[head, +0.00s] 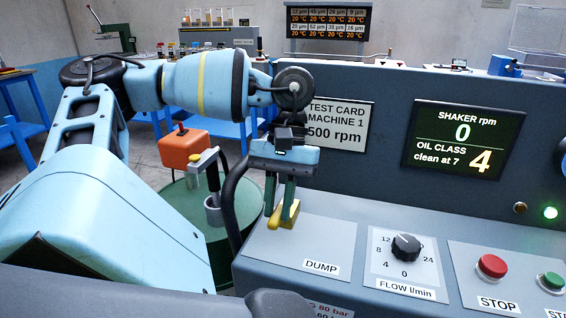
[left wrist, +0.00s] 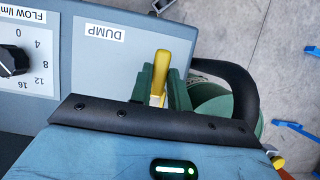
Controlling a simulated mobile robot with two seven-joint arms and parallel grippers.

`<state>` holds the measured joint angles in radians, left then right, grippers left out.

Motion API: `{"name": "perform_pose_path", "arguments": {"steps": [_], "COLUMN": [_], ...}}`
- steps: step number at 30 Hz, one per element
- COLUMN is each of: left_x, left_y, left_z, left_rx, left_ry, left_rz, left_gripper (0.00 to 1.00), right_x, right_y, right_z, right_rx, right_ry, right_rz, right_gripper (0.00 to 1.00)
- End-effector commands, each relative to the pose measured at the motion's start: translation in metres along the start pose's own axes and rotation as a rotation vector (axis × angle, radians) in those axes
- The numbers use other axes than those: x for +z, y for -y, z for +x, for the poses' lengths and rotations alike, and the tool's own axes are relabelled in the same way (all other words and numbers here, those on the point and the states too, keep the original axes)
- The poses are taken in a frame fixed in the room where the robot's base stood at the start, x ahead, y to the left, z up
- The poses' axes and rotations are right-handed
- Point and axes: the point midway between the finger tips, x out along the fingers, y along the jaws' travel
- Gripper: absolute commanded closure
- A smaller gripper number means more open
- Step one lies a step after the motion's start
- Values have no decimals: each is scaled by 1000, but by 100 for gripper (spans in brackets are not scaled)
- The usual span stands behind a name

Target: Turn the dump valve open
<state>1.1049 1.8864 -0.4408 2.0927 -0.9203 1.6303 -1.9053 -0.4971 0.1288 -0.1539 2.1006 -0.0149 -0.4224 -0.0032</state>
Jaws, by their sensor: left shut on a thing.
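The dump valve's yellow handle (head: 284,219) stands on the grey panel beside the label DUMP (head: 321,267). My left gripper (head: 280,203) comes down on it from above, with its green fingers shut on the handle. In the left wrist view the yellow handle (left wrist: 162,64) sticks out between the two green fingers (left wrist: 162,92), near the panel's edge. The fingers hide part of the handle and its base. My right gripper is not in view.
A flow knob (head: 406,247), a red stop button (head: 492,266) and a green button (head: 552,281) lie to the right. A black curved hose (head: 232,200) and a green drum (head: 180,208) are left of the panel. A display (head: 463,140) reads oil class 4.

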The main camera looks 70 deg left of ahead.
Motion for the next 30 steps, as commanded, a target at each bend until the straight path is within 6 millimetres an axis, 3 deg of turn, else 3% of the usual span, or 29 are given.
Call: {"name": "perform_pose_path", "arguments": {"steps": [11, 12, 17, 26, 30], "left_x": [-1, -1, 0, 0, 0], "left_y": [1, 1, 1, 1, 0], "left_z": [-1, -1, -1, -2, -13], "left_rx": [-3, -3, -3, -2, -1], "left_ry": [-5, -5, -3, -2, -2], "left_rz": [6, 6, 5, 5, 5], "left_gripper": [100, 80, 60, 60, 60], "right_x": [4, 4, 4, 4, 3], "right_y": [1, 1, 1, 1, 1], "right_z": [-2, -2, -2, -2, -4], "right_rx": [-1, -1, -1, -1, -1], "right_ry": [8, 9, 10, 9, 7], "right_rz": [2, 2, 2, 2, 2], "right_gripper": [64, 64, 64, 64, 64]}}
